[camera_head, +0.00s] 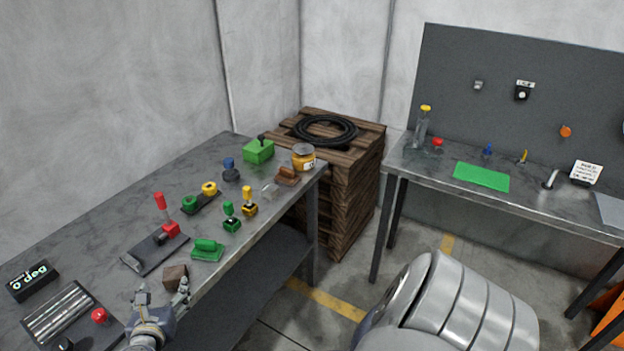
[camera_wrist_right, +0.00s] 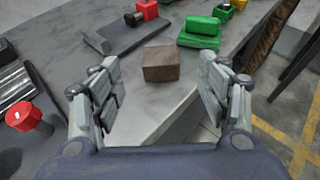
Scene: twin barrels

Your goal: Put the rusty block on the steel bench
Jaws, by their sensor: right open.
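The rusty block (camera_head: 175,278) is a small brown cube on the near edge of the left grey metal bench (camera_head: 120,205). It also shows in the right wrist view (camera_wrist_right: 161,64), upright on the bench top. My right gripper (camera_head: 162,296) is open and empty, just short of the block. In the right wrist view its two fingers (camera_wrist_right: 158,80) stand on either side, with the block ahead between them and apart from both. A second grey metal bench (camera_head: 520,205) stands at the right against a dark back panel. My left gripper is not in view.
A red-handled clamp (camera_head: 165,233) on a dark plate lies beyond the block, and a green part (camera_head: 207,250) lies to its right. A red knob (camera_head: 99,316) is at the near left. A green mat (camera_head: 481,177) and small tools occupy the right bench.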

